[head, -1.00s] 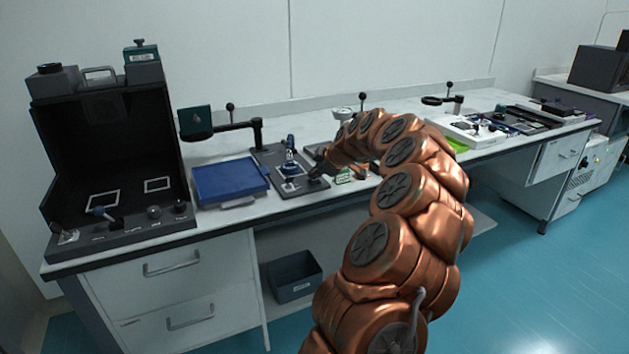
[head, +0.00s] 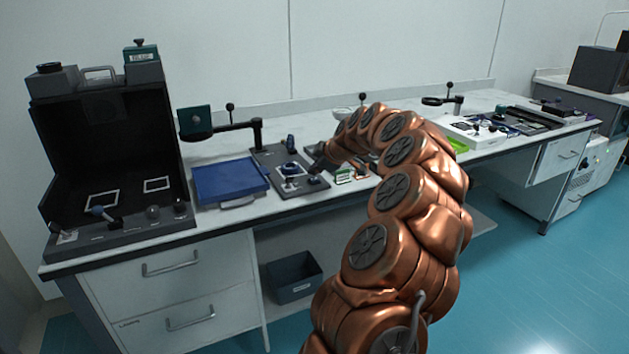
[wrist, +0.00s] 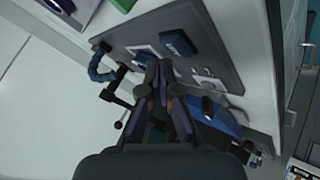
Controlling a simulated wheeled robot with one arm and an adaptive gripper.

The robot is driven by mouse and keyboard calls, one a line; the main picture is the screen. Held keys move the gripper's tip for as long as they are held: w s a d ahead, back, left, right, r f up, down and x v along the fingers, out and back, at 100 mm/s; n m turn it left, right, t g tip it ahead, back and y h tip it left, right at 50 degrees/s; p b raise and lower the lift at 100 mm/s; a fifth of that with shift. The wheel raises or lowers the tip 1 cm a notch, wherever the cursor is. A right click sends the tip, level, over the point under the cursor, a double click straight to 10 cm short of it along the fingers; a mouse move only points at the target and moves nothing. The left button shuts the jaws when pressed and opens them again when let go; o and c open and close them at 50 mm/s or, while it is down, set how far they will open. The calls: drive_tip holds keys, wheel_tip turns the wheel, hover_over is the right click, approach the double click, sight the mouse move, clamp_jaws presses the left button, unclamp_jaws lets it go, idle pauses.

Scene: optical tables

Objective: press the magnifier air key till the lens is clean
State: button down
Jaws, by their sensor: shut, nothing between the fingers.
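A swing-arm stand with a dark square head (head: 196,122) is at the left of the bench. Another arm with a round ring head (head: 433,100) is farther right. I cannot tell which is the magnifier, or whether its lens is clean. Between them lies a dark grey panel (head: 262,157) with small fittings. In the wrist view the grey panel (wrist: 220,65) carries a blue block (wrist: 179,43), which may be a key, and pale square markings. My gripper (head: 322,153) is over the panel's right side. In the wrist view my gripper (wrist: 160,75) is shut and empty, its tips over the panel.
A blue tray (head: 230,180) lies left of the panel. A black open-fronted booth (head: 105,135) stands at the far left. Small cards (head: 345,175) lie right of the panel. A blue curled hose (wrist: 100,68) shows at the panel's edge. Trays and devices crowd the bench's right end.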

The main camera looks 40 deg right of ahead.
sight(316, 180)
drive_tip(key=shift+r, duration=0.2)
drive_tip(key=shift+r, duration=2.45)
